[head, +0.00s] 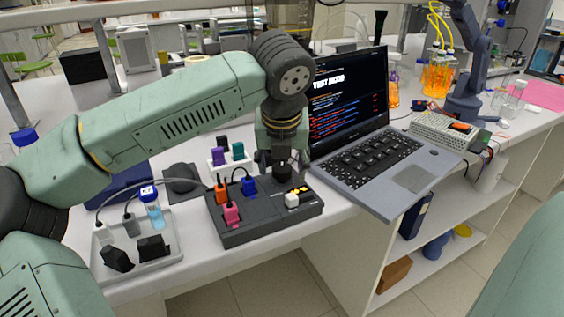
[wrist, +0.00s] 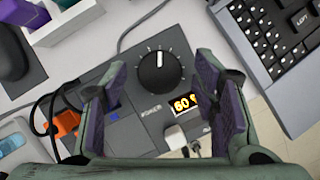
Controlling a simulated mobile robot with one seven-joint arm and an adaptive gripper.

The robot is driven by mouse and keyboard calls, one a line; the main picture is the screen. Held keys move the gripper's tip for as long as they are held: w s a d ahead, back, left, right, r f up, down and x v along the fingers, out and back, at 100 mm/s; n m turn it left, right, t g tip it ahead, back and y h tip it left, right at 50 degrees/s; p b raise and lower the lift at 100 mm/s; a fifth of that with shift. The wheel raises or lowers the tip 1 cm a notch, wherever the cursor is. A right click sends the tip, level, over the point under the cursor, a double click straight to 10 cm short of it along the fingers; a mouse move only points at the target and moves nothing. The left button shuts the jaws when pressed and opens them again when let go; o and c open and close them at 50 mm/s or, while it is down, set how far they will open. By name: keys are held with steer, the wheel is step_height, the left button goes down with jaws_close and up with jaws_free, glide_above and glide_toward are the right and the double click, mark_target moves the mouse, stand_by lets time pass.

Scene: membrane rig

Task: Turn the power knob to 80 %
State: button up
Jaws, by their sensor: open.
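The power knob (wrist: 161,72) is a round black dial with a white pointer line and scale marks around it, on a dark grey control box (head: 262,222). In the wrist view its pointer is toward the top of the picture. A small display (wrist: 185,103) beside it reads 60, with a sign after it partly hidden. In the head view the knob (head: 283,172) shows just under my gripper (head: 281,163). In the wrist view my gripper (wrist: 165,95) is open, with its two dark-padded fingers apart on either side of the knob. I cannot tell whether either finger touches it.
Orange, pink and blue plugs (head: 231,213) and a white plug (head: 292,200) stand on the box. A laptop (head: 365,150) is close on the right. A grey tray (head: 140,250) with a blue-liquid vial is on the left. Cables run behind the box.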

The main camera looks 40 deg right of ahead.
steer(key=shift+c, duration=0.4)
steer(key=c, duration=1.1)
steer(key=shift+w+m+g+h+b, duration=0.1)
steer(key=shift+m+g+h+b, duration=0.2)
steer(key=shift+m+b, duration=0.65)
steer(key=m, duration=0.3)
steer(key=shift+w+a+g+h, duration=0.1)
steer(key=shift+g+h, duration=0.2)
steer(key=shift+g, duration=0.1)
steer(key=m+g, duration=0.1)
steer(key=m, duration=0.1)
steer(key=m+g, duration=0.1)
steer(key=m, duration=0.2)
steer(key=shift+w+r+m, duration=0.1)
steer(key=shift+w+m, duration=0.05)
steer(key=shift+m, duration=0.1)
steer(key=shift+p, duration=0.3)
